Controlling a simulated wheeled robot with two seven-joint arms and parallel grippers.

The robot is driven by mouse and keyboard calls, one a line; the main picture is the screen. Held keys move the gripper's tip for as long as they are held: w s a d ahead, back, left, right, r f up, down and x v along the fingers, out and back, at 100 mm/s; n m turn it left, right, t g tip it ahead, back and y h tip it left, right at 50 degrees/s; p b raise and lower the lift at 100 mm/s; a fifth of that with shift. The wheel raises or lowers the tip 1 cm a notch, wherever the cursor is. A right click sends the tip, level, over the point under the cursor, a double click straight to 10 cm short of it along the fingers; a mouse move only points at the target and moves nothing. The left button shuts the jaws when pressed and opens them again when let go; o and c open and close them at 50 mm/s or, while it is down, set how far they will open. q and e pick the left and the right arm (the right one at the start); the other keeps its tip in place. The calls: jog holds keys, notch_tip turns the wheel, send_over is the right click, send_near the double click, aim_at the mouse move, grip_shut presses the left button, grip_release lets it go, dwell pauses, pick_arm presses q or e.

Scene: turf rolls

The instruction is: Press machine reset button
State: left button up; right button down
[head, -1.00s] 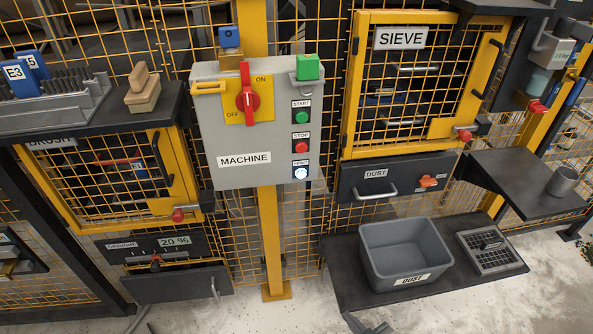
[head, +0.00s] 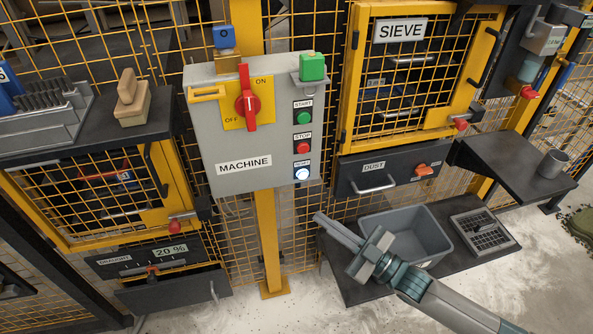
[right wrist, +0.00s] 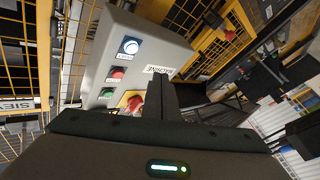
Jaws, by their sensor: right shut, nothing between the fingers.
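The grey machine control box (head: 228,130) is mounted on a yellow post. Its reset button (head: 302,173), white-blue and round, sits at the lower right below the red stop button (head: 302,148) and green start button (head: 303,118). A red rotary switch (head: 247,98) points up towards ON. My right gripper (head: 320,218) is shut and empty, below and slightly right of the reset button, apart from it. In the right wrist view the reset button (right wrist: 130,46) shows lit, beyond and left of the dark fingers (right wrist: 163,92). My left gripper is not in view.
A grey dust bin (head: 440,235) stands on a dark shelf behind my right arm. A dust drawer (head: 350,178) with a handle juts out right of the box.

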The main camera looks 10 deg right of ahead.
aim_at(303, 174)
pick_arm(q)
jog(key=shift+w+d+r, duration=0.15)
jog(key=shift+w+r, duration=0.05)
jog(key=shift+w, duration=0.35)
pick_arm(e)
jog(key=r, duration=0.2)
jog(key=r+n+y, duration=0.1)
jog(key=shift+s+a, duration=0.3)
jog(key=shift+a, duration=0.1)
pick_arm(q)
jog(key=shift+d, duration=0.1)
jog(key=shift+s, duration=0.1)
pick_arm(e)
jog(key=shift+w, duration=0.1)
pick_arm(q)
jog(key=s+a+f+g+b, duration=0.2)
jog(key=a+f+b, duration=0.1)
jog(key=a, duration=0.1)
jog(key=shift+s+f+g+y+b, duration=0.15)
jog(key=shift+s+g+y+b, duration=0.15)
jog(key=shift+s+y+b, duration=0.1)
pick_arm(e)
jog(key=w, duration=0.8)
jog(key=shift+w+a, duration=0.15)
jog(key=shift+w, duration=0.2)
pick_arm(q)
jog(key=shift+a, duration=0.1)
